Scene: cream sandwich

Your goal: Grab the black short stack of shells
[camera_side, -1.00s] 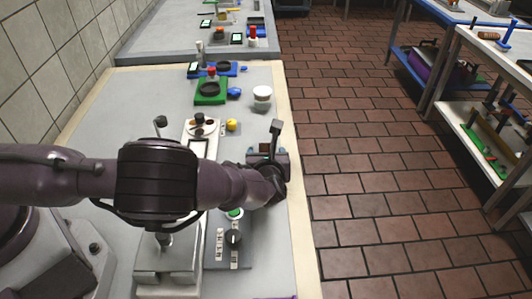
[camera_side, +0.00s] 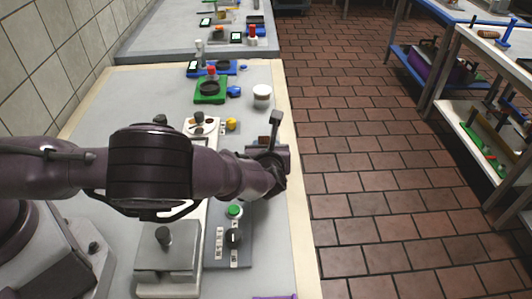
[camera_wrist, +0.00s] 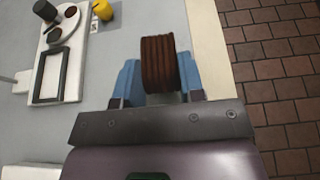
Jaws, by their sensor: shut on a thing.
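My gripper (camera_wrist: 160,82) has its blue fingers shut on a dark brown, ribbed short stack of shells (camera_wrist: 160,62) in the wrist view. The stack stands between the two fingers, with its ridges stacked across its length and its far end sticking out past the fingertips. In the side view, my gripper is over the right edge of the counter and the arm hides most of it. A small reddish-brown bit of the stack (camera_side: 264,140) shows there. I cannot tell how high it is above the counter.
A white tray with round wells (camera_wrist: 60,40) and a yellow item (camera_wrist: 103,10) lie left of the gripper. A white round container (camera_side: 262,92) stands farther back on the counter. A control box with a green button (camera_side: 234,211) is nearer. Tiled floor lies to the right.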

